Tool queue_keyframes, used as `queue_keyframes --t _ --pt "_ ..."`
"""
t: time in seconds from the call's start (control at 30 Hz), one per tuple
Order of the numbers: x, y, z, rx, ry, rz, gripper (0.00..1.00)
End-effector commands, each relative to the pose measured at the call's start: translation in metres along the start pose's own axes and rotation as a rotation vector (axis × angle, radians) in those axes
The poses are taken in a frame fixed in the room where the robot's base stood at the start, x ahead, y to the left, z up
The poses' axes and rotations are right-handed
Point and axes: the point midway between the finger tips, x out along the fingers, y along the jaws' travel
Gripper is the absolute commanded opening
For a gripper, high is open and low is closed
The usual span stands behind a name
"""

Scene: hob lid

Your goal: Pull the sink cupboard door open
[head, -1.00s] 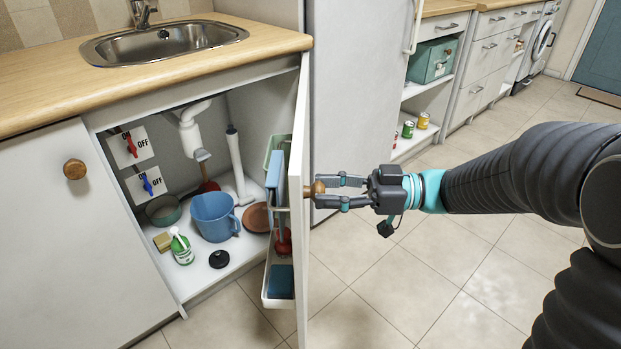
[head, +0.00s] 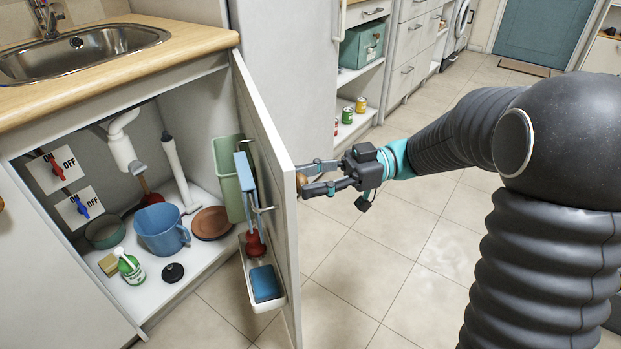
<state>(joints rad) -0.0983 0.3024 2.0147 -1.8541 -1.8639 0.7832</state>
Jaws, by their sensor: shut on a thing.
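The sink cupboard door (head: 268,165) stands open, swung out from the cupboard under the sink, with its inner side and hanging racks facing left. Its round wooden knob (head: 301,181) is on the outer face near the free edge. My gripper (head: 311,178) reaches in from the right, and its fingers are shut on the knob. The fingers partly hide the knob. The cupboard inside (head: 205,215) is in plain view.
Inside stand a blue jug (head: 161,230), a green-white bottle (head: 130,268) and a brown disc (head: 212,222). Tiled floor (head: 345,255) is clear to the right.

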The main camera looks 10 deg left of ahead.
Motion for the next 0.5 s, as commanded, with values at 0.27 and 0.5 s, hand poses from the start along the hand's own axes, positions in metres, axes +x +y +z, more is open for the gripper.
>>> queue_keyframes --t 0.27,0.5 --pt "0.0000 0.0004 -0.0012 -0.002 0.001 0.002 0.65" --pt "-0.0052 0.0007 -0.0005 -0.001 0.001 0.004 0.65"
